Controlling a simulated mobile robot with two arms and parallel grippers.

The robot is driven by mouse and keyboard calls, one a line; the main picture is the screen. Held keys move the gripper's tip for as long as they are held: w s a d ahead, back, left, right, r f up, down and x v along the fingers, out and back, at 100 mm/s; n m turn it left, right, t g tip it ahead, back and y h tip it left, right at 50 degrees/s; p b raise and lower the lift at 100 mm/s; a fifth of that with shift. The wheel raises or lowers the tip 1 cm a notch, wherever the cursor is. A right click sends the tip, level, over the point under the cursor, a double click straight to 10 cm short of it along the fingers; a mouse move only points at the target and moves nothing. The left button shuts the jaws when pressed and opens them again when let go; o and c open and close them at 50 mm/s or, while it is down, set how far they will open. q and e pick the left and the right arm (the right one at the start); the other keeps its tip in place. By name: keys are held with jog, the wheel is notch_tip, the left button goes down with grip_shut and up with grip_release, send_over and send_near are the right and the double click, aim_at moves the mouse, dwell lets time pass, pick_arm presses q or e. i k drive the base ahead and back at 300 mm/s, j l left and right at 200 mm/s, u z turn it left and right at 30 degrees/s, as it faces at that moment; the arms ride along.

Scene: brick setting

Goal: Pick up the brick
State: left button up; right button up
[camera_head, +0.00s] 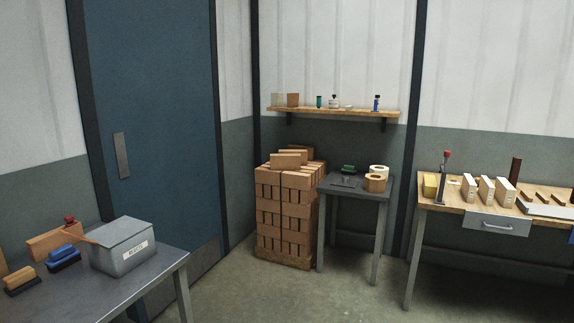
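A tall strapped stack of orange-brown bricks (285,217) stands on the floor at the back, with a few loose bricks (285,161) on top. Another orange-brown brick (50,244) stands on its long side at the back of the grey table at left. Several pale blocks with dark markings (487,190) stand in a row on the wooden workbench at right. I cannot tell which brick the task names. Neither of my grippers is in view.
The grey table (160,272) holds a lidded grey box (123,247) and brushes (63,257). A small dark table (345,185) with tape rolls (376,183) stands beside the stack. The wooden workbench (450,204) has a drawer.

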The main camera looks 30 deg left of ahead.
aim_at(278, 161)
jog(key=i+j+u, duration=0.2)
jog(key=i, duration=0.15)
jog(key=i+j+u, duration=0.1)
jog(key=i+u, duration=0.45)
jog(key=i, duration=2.1)
